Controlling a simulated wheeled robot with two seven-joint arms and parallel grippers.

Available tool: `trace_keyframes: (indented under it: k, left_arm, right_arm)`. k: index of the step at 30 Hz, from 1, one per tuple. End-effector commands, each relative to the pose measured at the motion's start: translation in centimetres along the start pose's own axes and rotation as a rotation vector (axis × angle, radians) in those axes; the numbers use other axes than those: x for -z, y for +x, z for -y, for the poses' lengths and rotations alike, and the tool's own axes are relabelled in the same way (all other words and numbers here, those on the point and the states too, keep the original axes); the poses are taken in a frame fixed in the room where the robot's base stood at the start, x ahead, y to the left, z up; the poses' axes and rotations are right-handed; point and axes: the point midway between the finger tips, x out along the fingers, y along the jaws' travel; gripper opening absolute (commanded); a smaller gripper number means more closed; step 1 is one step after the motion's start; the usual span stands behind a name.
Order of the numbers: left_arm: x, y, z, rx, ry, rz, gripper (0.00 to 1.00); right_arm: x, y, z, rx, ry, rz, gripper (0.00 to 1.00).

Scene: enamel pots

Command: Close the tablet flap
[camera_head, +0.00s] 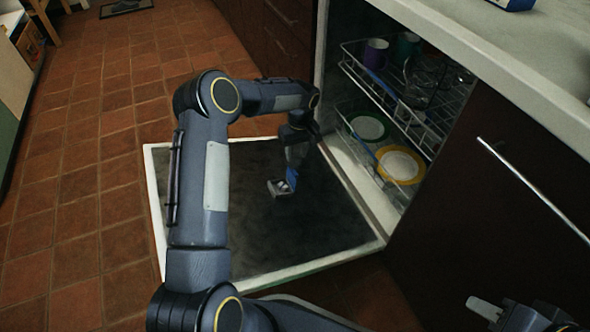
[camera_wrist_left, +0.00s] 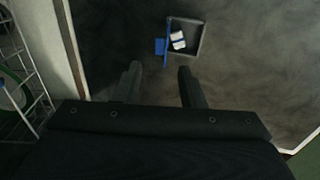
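The tablet compartment (camera_head: 278,190) is a small grey box on the inner face of the lowered dishwasher door (camera_head: 220,225). A white tablet (camera_wrist_left: 178,40) lies in it. The blue tablet flap (camera_head: 292,178) stands open along one side of the compartment; it also shows in the left wrist view (camera_wrist_left: 160,47). My left gripper (camera_head: 297,158) points down above the door, close to the flap. In the left wrist view its fingers (camera_wrist_left: 160,78) are apart with nothing between them, and flap and compartment lie just beyond the tips. My right gripper (camera_head: 485,308) shows only partly at the bottom right.
Dishwasher racks (camera_head: 385,85) with cups, glasses and plates stand inside the machine, right of the door. The counter (camera_head: 500,60) overhangs at the upper right. A cabinet front with a metal handle (camera_head: 530,185) is on the right. Tiled floor (camera_head: 75,200) lies open at left.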

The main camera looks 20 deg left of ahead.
Motion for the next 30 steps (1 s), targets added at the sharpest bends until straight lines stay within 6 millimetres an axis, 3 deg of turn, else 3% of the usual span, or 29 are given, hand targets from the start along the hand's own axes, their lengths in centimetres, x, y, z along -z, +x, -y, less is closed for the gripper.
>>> trace_keyframes:
  k: [15,27,30]
  left_arm:
    - [0.0,7.2,-0.1,0.0,-0.002,0.002,0.36]
    - [0.0,7.9,0.0,0.0,-0.003,0.001,0.36]
    - [0.0,7.9,0.0,0.0,-0.002,0.001,0.23]
  right_arm:
    - [-1.4,2.7,-1.2,0.0,0.0,0.0,0.36]
    - [-1.4,2.8,-1.3,0.0,0.0,0.0,0.36]
    - [-1.4,2.8,-1.3,0.0,0.0,0.0,0.36]
